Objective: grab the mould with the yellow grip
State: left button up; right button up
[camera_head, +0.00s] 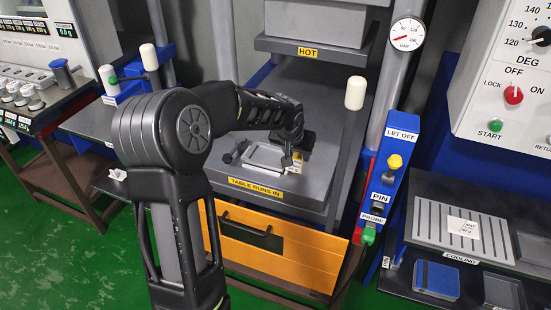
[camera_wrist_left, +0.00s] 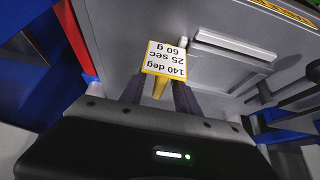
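The mould (camera_head: 265,157) is a flat grey rimmed plate on the grey press table. Its yellow grip (camera_head: 294,169) is partly hidden by my left gripper (camera_head: 290,158). In the left wrist view the yellow grip (camera_wrist_left: 160,88) lies between the two dark fingers of my left gripper (camera_wrist_left: 158,92), with what looks like a gap on each side. A white tag (camera_wrist_left: 166,58) on the grip reads 140 deg, 25 sec, 60 g. The mould's grey body (camera_wrist_left: 245,52) shows beyond it. My right gripper is in neither view.
A dark-handled piece (camera_head: 235,152) lies left of the mould. The hot upper plate (camera_head: 312,53) hangs above the table. A blue control post (camera_head: 393,175) stands at the right, a cooling rack (camera_head: 460,228) beyond it. An orange drawer front (camera_head: 285,258) is below.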

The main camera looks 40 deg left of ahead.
pick_arm(q)
jog(key=shift+c, duration=0.6)
grip_shut()
jog(key=shift+r, duration=0.1)
dwell(0.6)
